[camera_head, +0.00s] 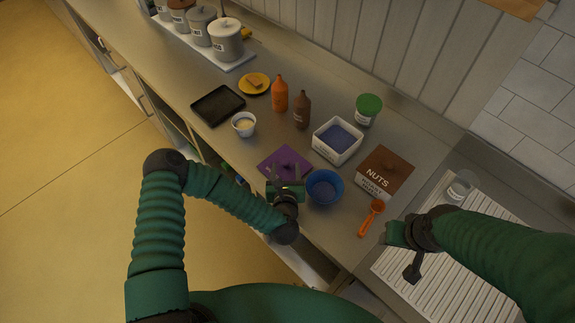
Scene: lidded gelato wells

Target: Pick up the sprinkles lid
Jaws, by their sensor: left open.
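A purple square lid (273,158) with a dark knob (286,167) lies flat on the counter; I take it as the sprinkles lid, though no label on it is readable. An open white square tub (324,150) with blue-purple contents stands behind it to the right. My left gripper (285,175) is open at the lid's near edge, its fingers pointing toward the knob. I cannot tell whether they touch it. My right gripper (392,233) is at the right, above the ridged drainboard's left edge, and its jaws are unclear.
A blue bowl (325,187) is close to the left gripper's right. Two bottles (280,95), a white cup (243,125) and a black tray (217,105) stand farther back.

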